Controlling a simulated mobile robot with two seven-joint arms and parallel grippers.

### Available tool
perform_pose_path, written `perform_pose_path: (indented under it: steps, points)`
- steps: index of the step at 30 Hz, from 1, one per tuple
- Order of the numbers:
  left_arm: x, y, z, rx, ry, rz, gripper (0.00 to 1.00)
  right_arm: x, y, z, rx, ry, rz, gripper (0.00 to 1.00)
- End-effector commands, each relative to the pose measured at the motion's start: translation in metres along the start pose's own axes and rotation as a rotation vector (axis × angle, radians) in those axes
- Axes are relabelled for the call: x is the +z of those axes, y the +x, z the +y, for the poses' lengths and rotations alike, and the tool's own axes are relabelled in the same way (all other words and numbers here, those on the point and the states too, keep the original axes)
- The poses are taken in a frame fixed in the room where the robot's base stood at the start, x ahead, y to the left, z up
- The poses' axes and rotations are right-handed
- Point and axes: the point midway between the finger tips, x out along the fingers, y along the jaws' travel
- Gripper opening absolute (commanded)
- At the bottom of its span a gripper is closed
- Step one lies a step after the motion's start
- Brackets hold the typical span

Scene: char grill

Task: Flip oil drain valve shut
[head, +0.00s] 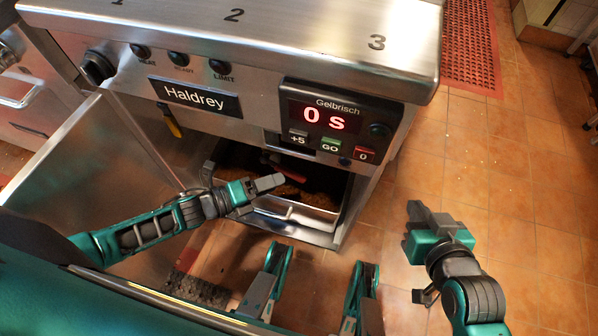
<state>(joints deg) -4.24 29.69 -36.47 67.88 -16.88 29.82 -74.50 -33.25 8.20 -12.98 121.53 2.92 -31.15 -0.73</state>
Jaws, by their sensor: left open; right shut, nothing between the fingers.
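Inside the open cabinet, a red lever-like part (288,171) shows above a metal pan with brown contents (300,213). A yellow handle (171,122) hangs lower left of the Haldrey plate. I cannot tell for sure which of these is the oil drain valve's handle. My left gripper (240,176) is open at the cabinet opening, in front of the pan and close below the red part; no contact is clear. My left gripper and arm hide part of the interior. My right gripper (417,211) is shut and empty, over the floor to the right of the fryer.
The fryer's steel top edge (250,35) and control panel (335,118), reading "0 s", overhang the opening. An open steel door (85,170) stands at the left. Tiled floor (500,190) is free at the right, with a red mat (470,45) behind.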

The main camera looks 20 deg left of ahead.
Motion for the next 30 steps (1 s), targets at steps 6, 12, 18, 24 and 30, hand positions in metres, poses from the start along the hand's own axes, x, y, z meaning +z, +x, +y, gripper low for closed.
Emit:
perform_pose_path:
  steps: [6, 12, 18, 24, 30]
  points:
    - [-0.001, 0.049, 0.002, -0.003, -0.001, -0.001, 0.49, 0.007, 0.008, -0.003, -0.010, 0.002, 0.001, 0.00]
    - [0.000, 0.076, 0.002, 0.000, -0.002, -0.001, 0.49, 0.008, 0.011, -0.005, -0.017, 0.004, 0.004, 0.00]
    - [0.000, 0.085, 0.000, 0.000, -0.003, -0.001, 0.49, 0.010, 0.011, -0.006, -0.020, 0.004, -0.003, 0.00]
    - [0.000, 0.086, 0.000, 0.000, -0.003, -0.001, 0.49, 0.009, 0.011, -0.006, -0.021, 0.004, -0.003, 0.00]
    - [0.000, 0.085, 0.000, 0.000, -0.003, -0.001, 0.34, 0.009, 0.011, -0.007, -0.021, 0.004, -0.001, 0.00]
